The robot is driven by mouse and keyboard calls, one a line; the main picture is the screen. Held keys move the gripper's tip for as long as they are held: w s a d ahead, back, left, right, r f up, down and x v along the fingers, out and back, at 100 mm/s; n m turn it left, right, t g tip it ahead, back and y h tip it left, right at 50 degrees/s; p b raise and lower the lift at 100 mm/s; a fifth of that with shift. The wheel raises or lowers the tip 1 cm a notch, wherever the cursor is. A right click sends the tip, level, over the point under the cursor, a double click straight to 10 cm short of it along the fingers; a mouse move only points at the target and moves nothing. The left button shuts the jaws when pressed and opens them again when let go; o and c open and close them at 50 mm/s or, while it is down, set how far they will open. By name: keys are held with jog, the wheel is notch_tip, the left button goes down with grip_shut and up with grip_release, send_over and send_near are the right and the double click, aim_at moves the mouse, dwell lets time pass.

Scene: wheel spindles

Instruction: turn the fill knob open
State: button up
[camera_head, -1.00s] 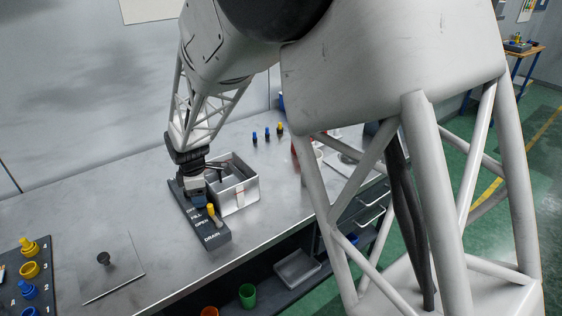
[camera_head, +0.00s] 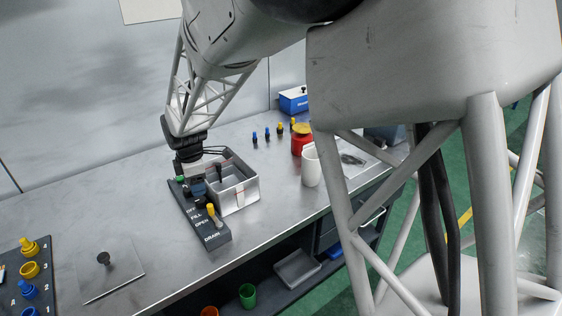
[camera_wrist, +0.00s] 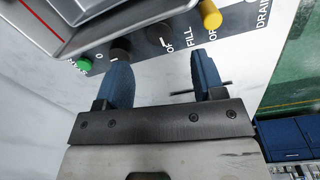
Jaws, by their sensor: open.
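A dark control panel (camera_head: 220,238) lies on the bench with FILL, OPEN and DRAIN lettering. In the wrist view, a dark round knob (camera_wrist: 158,35) beside the FILL label appears to be the fill knob. My gripper (camera_wrist: 160,62) is open and empty, with its two blue fingers spread either side of this knob's line and the knob just beyond their tips. I cannot tell the height gap. In the head view, my gripper (camera_head: 198,192) is over the panel and hides most of this knob.
A yellow knob (camera_wrist: 210,14) stands near DRAIN. Another dark knob (camera_wrist: 120,50) and a green button (camera_wrist: 85,65) lie on the other side. A grey open box (camera_head: 240,195) stands close beside the panel. A white cup (camera_head: 311,168) and red container (camera_head: 301,140) stand farther right.

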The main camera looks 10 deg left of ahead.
jog(key=s+d+r+m, duration=0.1)
jog(key=d+r+m, duration=0.3)
jog(key=d, duration=0.8)
jog(key=s+d+r+m, duration=0.1)
jog(key=d+r+m, duration=0.4)
jog(key=d, duration=0.8)
jog(key=shift+s+r, duration=0.4)
jog(key=shift+r, duration=0.9)
jog(key=s+d+r+m+t, duration=0.15)
jog(key=s+d+m, duration=0.3)
jog(key=d, duration=0.45)
jog(key=s+d+r+m, duration=0.2)
jog(key=s+d+m, duration=0.2)
jog(key=s+d, duration=0.3)
jog(key=s+d+f+m, duration=0.1)
jog(key=s+d+m, duration=0.6)
jog(key=s+d, duration=0.4)
jog(key=shift+s+d+f, duration=0.15)
jog(key=shift+s+d, duration=0.2)
jog(key=shift+s, duration=0.35)
jog(key=shift+w+t, duration=0.15)
jog(key=shift+t, duration=0.1)
